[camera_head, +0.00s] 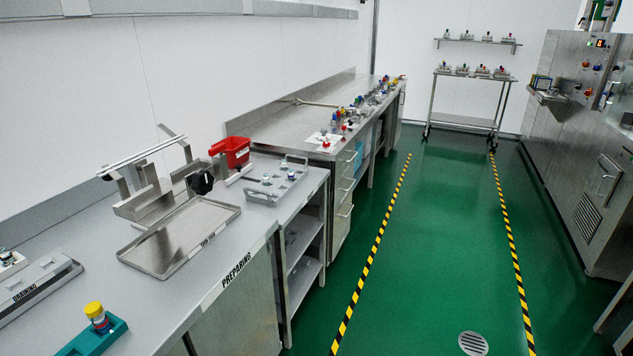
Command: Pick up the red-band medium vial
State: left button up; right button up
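I cannot make out for certain which vial is the red-band medium one. Several small vials with coloured caps (365,104) stand in a row along the front edge of the far bench, some with red parts. A few small vials also sit in the metal rack (277,181) on the near bench. Neither of my grippers shows in the head view.
A shelved cart (465,118) stands at the back, steel machines (575,150) at right. The green floor (440,240) between is clear.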

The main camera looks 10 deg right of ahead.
aim_at(103, 326)
jog(key=u, duration=1.3)
